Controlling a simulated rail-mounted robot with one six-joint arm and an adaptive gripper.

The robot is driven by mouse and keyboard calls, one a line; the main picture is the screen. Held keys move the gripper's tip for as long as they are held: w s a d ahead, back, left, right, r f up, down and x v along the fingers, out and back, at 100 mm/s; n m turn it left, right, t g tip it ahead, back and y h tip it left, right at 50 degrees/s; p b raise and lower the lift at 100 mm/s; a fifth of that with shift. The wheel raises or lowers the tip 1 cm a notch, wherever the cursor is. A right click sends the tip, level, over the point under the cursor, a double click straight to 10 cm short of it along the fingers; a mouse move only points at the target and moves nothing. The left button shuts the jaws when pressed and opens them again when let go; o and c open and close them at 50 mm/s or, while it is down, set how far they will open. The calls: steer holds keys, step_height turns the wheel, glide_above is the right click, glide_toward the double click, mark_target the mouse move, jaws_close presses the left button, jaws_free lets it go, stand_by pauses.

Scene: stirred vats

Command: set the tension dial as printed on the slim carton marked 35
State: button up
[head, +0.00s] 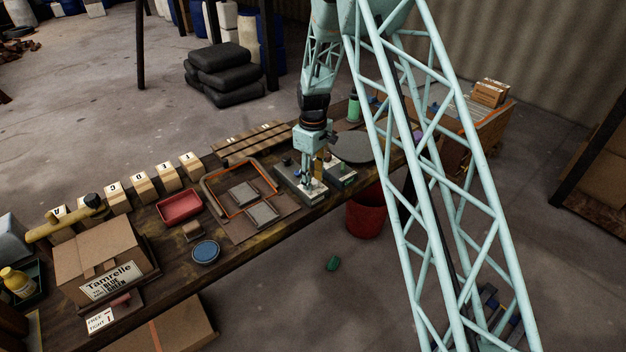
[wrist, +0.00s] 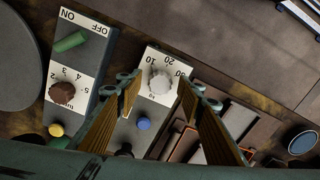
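A control box (wrist: 124,138) with a white dial (wrist: 159,82) lies below my gripper in the wrist view; the scale reads 10, 20, 30. No name is readable beside this dial. A second box (wrist: 82,30) beside it has a brown knob (wrist: 62,92) with a small number scale. My gripper (wrist: 158,86) is open, its two ribbed fingers on either side of the white dial; I cannot tell whether they touch it. In the head view my gripper (head: 310,186) is low over the boxes. Small cartons (head: 490,93) stand at the back right, their print too small to read.
The second box has a green switch (wrist: 70,41) marked ON and OFF and a yellow button (wrist: 56,130). A blue button (wrist: 144,124) sits near the white dial. A grey disc (head: 353,147), a red tray (head: 180,207) and a large carton (head: 98,250) share the bench.

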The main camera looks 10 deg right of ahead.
step_height(320, 180, up, 12)
stand_by(0.9)
stand_by(0.3)
step_height(320, 180, up, 16)
steer(key=m+t, duration=0.1)
steer(key=m, duration=0.1)
glide_above(313, 182)
steer(key=s, duration=0.9)
steer(key=s+r+m+t, duration=0.1)
steer(key=s+r+m, duration=0.1)
steer(key=s+r, duration=1.2)
steer(key=s+r+m+t, duration=0.1)
steer(key=s+r+m, duration=0.1)
steer(key=s, duration=1.5)
steer(key=s+r+m+t, duration=0.1)
steer(key=s+r+m, duration=0.1)
steer(key=s, duration=1.6)
steer(key=shift+s, duration=0.3)
